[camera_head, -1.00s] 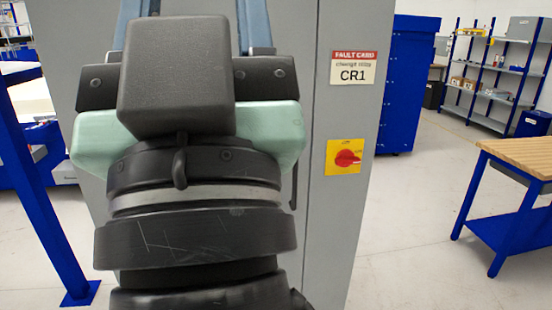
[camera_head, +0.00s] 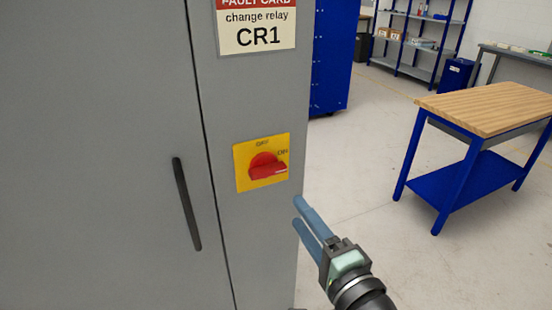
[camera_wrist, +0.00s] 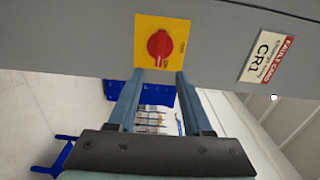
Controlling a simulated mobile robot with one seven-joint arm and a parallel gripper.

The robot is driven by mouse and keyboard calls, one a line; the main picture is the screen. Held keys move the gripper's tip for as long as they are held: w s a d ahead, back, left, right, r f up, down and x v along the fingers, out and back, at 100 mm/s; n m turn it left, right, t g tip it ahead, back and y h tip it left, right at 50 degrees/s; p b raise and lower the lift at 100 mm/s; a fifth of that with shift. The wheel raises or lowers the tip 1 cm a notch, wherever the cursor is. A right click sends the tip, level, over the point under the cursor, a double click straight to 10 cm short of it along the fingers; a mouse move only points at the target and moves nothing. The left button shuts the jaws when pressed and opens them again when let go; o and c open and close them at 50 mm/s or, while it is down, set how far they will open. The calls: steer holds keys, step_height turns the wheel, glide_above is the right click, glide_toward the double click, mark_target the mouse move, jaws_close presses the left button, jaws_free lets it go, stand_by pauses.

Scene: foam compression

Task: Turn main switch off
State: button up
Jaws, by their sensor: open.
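The main switch is a red rotary knob (camera_head: 266,166) on a yellow plate (camera_head: 243,178) on the grey cabinet's front. OFF is printed above the knob and ON at its right. The knob's handle points right, toward ON. In the wrist view the red knob (camera_wrist: 159,44) shows just beyond and between my fingertips. My gripper (camera_head: 298,211) has two blue fingers, open and empty. In the head view it is below and to the right of the switch, near the cabinet's right edge. In the wrist view the open fingers (camera_wrist: 157,77) show no contact with the knob.
The grey cabinet (camera_head: 100,150) has a black door handle (camera_head: 187,204) left of the switch and a fault card (camera_head: 257,32) reading CR1 above it. A wood-topped blue workbench (camera_head: 490,105) stands at the right. Blue shelves (camera_head: 420,45) stand behind. The floor between is clear.

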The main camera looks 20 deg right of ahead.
mark_target(270, 174)
steer(key=w, duration=0.4)
steer(key=w+p, duration=0.1)
steer(key=w, duration=0.3)
steer(key=w+p, duration=0.1)
steer(key=w, duration=0.3)
steer(key=shift+w+a, duration=0.15)
steer(key=shift+a, duration=0.1)
jaws_close()
